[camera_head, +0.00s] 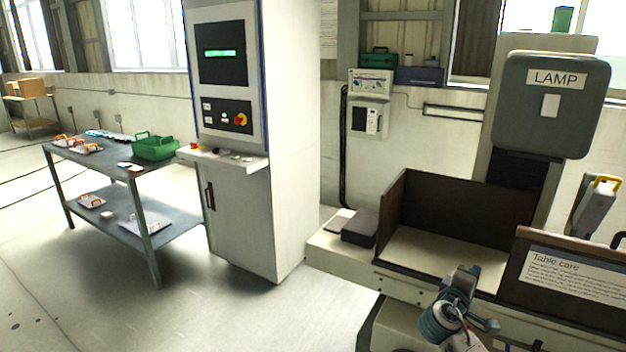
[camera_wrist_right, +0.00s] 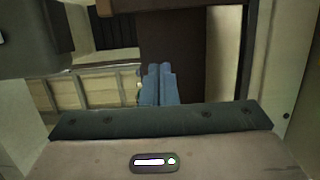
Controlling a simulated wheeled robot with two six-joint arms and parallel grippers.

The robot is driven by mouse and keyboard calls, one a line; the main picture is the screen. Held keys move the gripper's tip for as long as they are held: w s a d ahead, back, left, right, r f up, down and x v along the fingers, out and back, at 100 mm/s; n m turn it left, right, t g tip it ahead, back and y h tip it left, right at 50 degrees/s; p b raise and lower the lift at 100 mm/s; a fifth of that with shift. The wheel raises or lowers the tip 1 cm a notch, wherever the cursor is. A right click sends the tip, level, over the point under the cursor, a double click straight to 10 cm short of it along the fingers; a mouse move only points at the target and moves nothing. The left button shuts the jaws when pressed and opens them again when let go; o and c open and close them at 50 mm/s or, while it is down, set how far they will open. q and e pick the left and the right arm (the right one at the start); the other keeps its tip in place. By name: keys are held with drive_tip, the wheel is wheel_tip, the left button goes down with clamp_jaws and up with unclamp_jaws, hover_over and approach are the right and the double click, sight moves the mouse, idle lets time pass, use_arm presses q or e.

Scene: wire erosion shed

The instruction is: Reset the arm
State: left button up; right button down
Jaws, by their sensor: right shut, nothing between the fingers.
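My right arm comes in at the bottom right of the head view, and its gripper (camera_head: 470,283) is in front of the machine's table. In the right wrist view the two blue-grey fingers (camera_wrist_right: 159,84) lie side by side, shut and empty. A dark brown panel stands beyond them there. My left gripper is not in either view.
The machine's bed (camera_head: 430,251) has dark walls and a "Table care" sign (camera_head: 575,275). A grey "LAMP" box (camera_head: 553,105) hangs above. A control cabinet (camera_head: 228,100) stands at centre left. A workbench (camera_head: 100,152) with a green crate (camera_head: 155,149) is farther left. Open floor lies front left.

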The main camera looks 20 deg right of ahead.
drive_tip(key=s+a+f+m+g+y, duration=0.1)
drive_tip(key=s+a+f+m+y, duration=0.1)
drive_tip(key=s+a+f+y, duration=0.75)
drive_tip(key=s+a+f+m+g+y, duration=0.1)
drive_tip(key=s+a+f+g+y, duration=0.3)
drive_tip(key=s+a, duration=0.6)
drive_tip(key=s+a+f+m+t+y, duration=0.1)
drive_tip(key=s+a+f+m+y, duration=0.1)
drive_tip(key=s+a+f, duration=0.7)
wheel_tip(320, 180, down, 26)
drive_tip(key=w+g, duration=0.1)
drive_tip(key=g, duration=0.1)
drive_tip(key=s+d+f+g, duration=0.1)
drive_tip(key=s+f, duration=1.7)
drive_tip(key=f, duration=0.2)
drive_tip(key=shift+s+d, duration=0.25)
drive_tip(key=shift+d, duration=0.15)
